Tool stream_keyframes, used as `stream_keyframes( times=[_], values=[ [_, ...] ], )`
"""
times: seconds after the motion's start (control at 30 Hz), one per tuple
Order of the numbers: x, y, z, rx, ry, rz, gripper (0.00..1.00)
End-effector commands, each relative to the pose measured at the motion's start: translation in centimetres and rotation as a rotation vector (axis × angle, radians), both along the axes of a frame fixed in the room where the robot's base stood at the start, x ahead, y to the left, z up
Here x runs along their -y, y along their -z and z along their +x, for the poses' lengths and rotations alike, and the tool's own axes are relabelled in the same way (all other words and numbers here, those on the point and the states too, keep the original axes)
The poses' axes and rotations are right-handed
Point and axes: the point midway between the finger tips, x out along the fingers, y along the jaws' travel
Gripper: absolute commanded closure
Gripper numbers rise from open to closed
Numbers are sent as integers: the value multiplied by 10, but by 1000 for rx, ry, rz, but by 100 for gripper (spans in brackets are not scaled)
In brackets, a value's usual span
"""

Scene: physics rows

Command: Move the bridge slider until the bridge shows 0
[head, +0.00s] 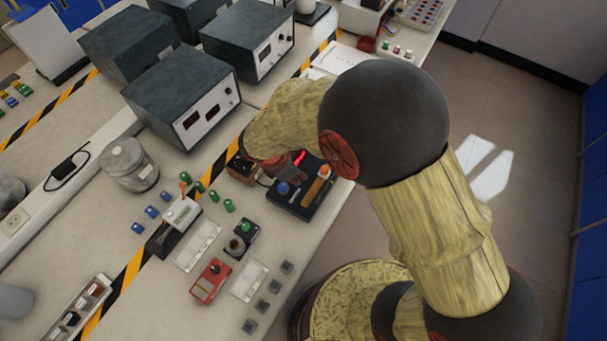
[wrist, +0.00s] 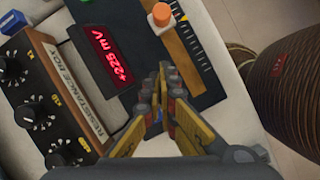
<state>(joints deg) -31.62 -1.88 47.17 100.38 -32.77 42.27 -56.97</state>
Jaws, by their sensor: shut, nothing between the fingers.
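The bridge is a dark board (head: 305,197) near the table's front edge, partly hidden by my arm in the head view. In the wrist view its board (wrist: 205,60) carries a red display (wrist: 107,54) reading +225 mV. The bridge slider is an orange knob (wrist: 161,15) on a wooden strip with a yellow-marked scale; it also shows in the head view (head: 323,172). My gripper (wrist: 158,85) is shut and empty over the board, apart from the slider, which lies beyond the fingertips. A bit of blue shows between the fingers.
A wooden resistance box (wrist: 52,105) with black dials stands left of the bridge in the wrist view. Grey instruments (head: 182,95) stand behind. A red box (head: 210,280) and several green and blue terminals lie to the left. The table edge is close on the right.

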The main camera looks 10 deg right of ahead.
Motion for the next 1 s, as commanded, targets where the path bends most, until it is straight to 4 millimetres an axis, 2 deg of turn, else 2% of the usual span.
stream_keyframes(
  times=[0.03,0.1,0.4,0.77,0.87,1.0],
  values=[
    [-6,-18,1,8,-1,5,100],
    [-11,-32,-2,8,-1,5,100],
    [-26,-73,-10,5,-1,3,100],
    [-17,-86,-10,-47,4,115,100],
    [-16,-81,-10,-52,1,122,100],
    [-13,-64,-8,-52,1,122,100]
  ],
)
